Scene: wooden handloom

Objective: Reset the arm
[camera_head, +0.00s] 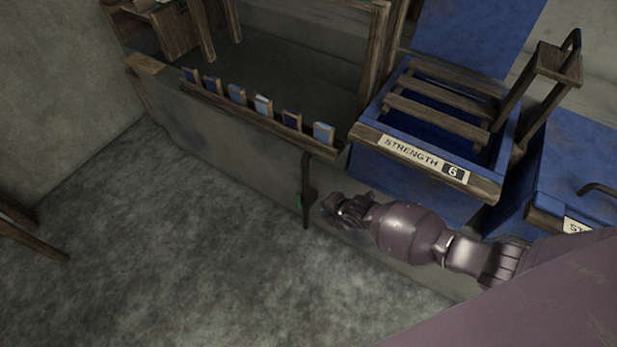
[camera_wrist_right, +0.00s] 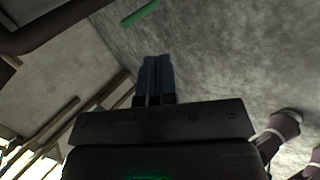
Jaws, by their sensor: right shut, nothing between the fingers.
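My right arm (camera_head: 410,230) comes in from the lower right in the head view. Its gripper (camera_head: 332,207) is near the dark crank lever (camera_head: 307,185) at the front of the wooden frame, apart from it as far as I can see. In the right wrist view, the two blue-grey fingers (camera_wrist_right: 154,62) are pressed together with nothing between them. A green grip (camera_wrist_right: 140,13) and a dark bar (camera_wrist_right: 60,22) show beyond the fingers there. My left gripper is not in view.
A rail with several blue cards (camera_head: 237,94) runs along the frame. A blue box labelled STRENGTH 6 (camera_head: 425,160) stands behind my arm, with another blue box (camera_head: 585,170) to the right.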

